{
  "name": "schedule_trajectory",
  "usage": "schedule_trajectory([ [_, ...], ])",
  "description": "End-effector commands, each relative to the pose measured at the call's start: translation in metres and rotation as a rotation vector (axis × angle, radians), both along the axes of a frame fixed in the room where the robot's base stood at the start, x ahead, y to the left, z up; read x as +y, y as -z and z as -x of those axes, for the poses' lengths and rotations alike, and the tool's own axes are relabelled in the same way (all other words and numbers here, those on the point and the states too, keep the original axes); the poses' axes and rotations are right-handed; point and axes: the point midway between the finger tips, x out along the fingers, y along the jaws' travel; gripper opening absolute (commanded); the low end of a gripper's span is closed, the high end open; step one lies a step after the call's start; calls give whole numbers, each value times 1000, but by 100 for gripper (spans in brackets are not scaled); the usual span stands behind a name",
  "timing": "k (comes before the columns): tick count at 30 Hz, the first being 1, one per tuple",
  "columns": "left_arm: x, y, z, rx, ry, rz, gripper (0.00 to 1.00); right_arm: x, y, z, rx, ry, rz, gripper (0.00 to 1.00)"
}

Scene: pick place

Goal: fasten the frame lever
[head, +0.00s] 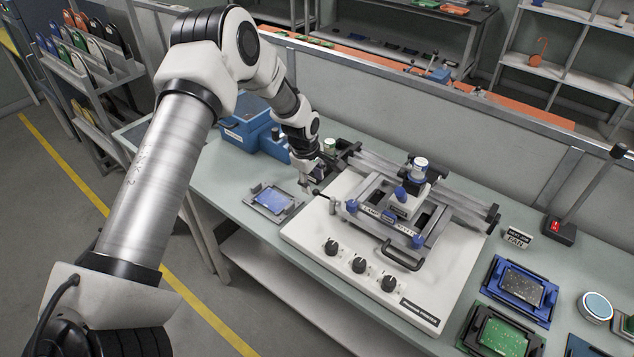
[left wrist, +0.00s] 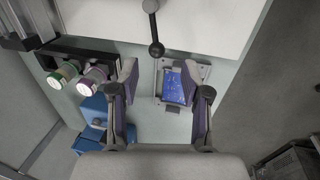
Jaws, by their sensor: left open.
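A white machine (head: 315,230) on the bench carries a metal frame with blue clamps (head: 415,205). A lever with a black ball knob (head: 317,192) sticks out from its left side. In the left wrist view the lever knob (left wrist: 156,48) hangs at the end of a thin rod, beyond the fingertips and roughly between them. My left gripper (head: 308,182) is open and empty, close to the knob. Both fingers show in the left wrist view (left wrist: 161,76), apart from the knob as far as I can tell. My right gripper is not in view.
A grey tray with a blue board (head: 270,199) lies left of the machine, near my gripper. A blue bin (head: 250,130) stands behind it. Two round jars (left wrist: 75,78) sit in a black rack.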

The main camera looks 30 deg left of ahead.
Motion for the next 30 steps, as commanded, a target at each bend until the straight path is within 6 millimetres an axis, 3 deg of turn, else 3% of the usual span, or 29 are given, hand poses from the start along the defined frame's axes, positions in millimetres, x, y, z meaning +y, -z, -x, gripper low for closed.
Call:
schedule_trajectory([
  [6, -1, 34, -7, 2, 1, -1, 47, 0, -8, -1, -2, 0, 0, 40],
  [14, -1, 40, -8, 0, 2, -1, 47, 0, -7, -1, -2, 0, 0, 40],
  [15, -1, 40, -8, 0, 2, -1, 44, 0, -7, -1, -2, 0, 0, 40],
  [19, -1, 40, -8, 0, 2, 0, 0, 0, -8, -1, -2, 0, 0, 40],
  [25, -1, 41, -8, 1, 6, -1, 0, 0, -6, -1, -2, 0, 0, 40],
  [30, 1, 48, -14, -1, 113, -2, 0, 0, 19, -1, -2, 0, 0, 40],
])
